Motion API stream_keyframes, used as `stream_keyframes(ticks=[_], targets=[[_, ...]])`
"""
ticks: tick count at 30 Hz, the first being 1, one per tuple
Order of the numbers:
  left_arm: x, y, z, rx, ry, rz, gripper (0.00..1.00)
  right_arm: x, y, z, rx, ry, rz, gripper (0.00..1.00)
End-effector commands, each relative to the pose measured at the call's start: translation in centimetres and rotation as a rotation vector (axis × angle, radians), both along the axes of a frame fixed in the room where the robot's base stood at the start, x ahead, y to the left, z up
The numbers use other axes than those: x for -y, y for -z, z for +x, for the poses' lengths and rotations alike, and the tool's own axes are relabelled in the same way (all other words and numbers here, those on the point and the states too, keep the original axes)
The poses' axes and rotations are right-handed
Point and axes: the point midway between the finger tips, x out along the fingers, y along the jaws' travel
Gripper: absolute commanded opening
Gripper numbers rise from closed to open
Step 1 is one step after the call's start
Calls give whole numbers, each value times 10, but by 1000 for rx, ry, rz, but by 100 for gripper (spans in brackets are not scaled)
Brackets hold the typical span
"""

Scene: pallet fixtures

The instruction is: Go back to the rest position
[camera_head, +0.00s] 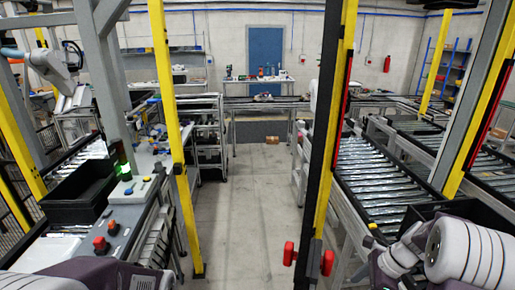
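Parts of my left arm show along the bottom left edge, dark and white. Parts of my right arm fill the bottom right corner, with white rounded links and dark purple joints. No fingertips of either gripper can be made out, so I cannot see whether they are open, shut or holding anything.
A black bin (82,192) sits on the left conveyor, beside a control panel with red buttons (101,245). A roller conveyor (385,185) runs on the right. Yellow posts (168,100) stand at both sides. The grey floor aisle (240,200) between them is clear.

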Motion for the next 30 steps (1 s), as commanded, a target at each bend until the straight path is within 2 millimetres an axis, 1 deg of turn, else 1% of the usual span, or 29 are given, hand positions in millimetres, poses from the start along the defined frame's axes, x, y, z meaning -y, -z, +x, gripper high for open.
stream_keyframes(ticks=[1,4,8,11,12,14,15,17,18,20,21,22,24,26,27,30], targets=[[0,12,0,0,0,0,36,-10,10,4,4,-30,-3,63],[0,25,0,0,0,0,36,-28,10,12,35,-88,-19,63],[0,42,0,0,0,0,36,-58,14,9,51,-173,-32,63],[0,58,0,0,0,0,36,-83,25,-4,55,-266,-58,63],[0,66,0,0,0,0,36,-93,31,-12,60,-322,-76,63],[0,79,0,0,0,0,36,-108,42,-26,76,-430,-111,63],[0,87,0,0,0,0,36,-116,51,-37,92,-519,-141,63],[0,100,0,0,0,0,36,-126,65,-56,121,-681,-191,63],[0,107,0,0,0,0,36,-130,75,-69,145,-803,-228,63],[0,117,0,0,0,0,36,-133,89,-88,185,-1004,-285,63],[0,121,0,0,0,0,36,-132,98,-100,212,-1147,-321,63],[0,122,0,0,0,0,36,-130,103,-108,230,-1249,-345,63],[0,118,0,0,0,0,36,-121,107,-122,262,-1457,-391,63],[0,116,0,0,0,0,36,-114,113,-128,282,-1606,-415,63],[0,116,0,0,0,0,36,-112,115,-128,300,-1685,-429,63],[0,116,0,0,0,0,36,-110,114,-120,341,-1799,-460,63]])
